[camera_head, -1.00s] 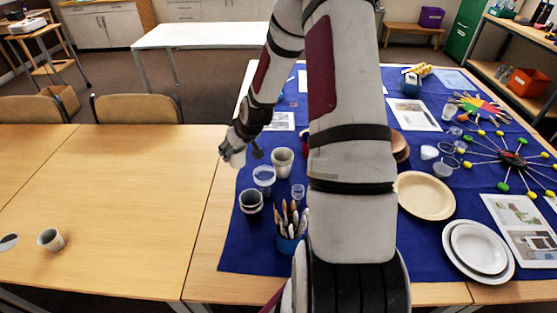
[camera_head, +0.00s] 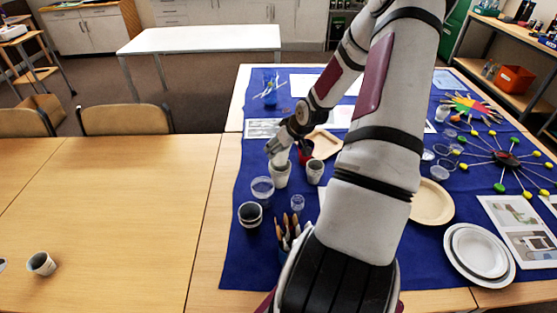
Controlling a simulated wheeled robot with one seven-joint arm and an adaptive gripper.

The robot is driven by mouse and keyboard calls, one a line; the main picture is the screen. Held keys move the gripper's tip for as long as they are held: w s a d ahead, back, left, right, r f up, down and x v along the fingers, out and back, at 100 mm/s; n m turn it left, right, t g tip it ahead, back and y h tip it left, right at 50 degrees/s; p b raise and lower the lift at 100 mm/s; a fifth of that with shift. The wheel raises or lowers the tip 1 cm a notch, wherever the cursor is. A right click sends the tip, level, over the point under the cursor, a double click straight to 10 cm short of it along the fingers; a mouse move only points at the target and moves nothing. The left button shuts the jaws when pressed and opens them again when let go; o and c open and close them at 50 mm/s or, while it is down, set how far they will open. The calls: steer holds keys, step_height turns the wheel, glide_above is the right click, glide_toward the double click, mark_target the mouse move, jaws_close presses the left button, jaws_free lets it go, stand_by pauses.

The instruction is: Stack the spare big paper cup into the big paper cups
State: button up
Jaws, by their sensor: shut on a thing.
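My gripper (camera_head: 276,156) is at the far end of my arm, over the left part of the blue cloth. It is shut on a pale paper cup. A pale big paper cup (camera_head: 281,177) shows directly below the fingers. The fingers cover its rim, so I cannot tell how far one cup sits inside another. Another paper cup (camera_head: 315,175) stands upright just to the right, apart from it. A dark-lined cup (camera_head: 250,215) stands nearer to me on the cloth.
A clear cup (camera_head: 262,188) and a smaller clear cup (camera_head: 298,203) stand close by. Brushes (camera_head: 287,230) stand in front. Paper plates (camera_head: 480,250) lie at the right.

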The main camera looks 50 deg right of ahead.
mark_target(280, 157)
steer(key=shift+f, duration=2.2)
steer(key=shift+f, duration=0.35)
steer(key=o, duration=0.7)
steer(key=shift+o, duration=0.2)
steer(key=shift+r, duration=0.1)
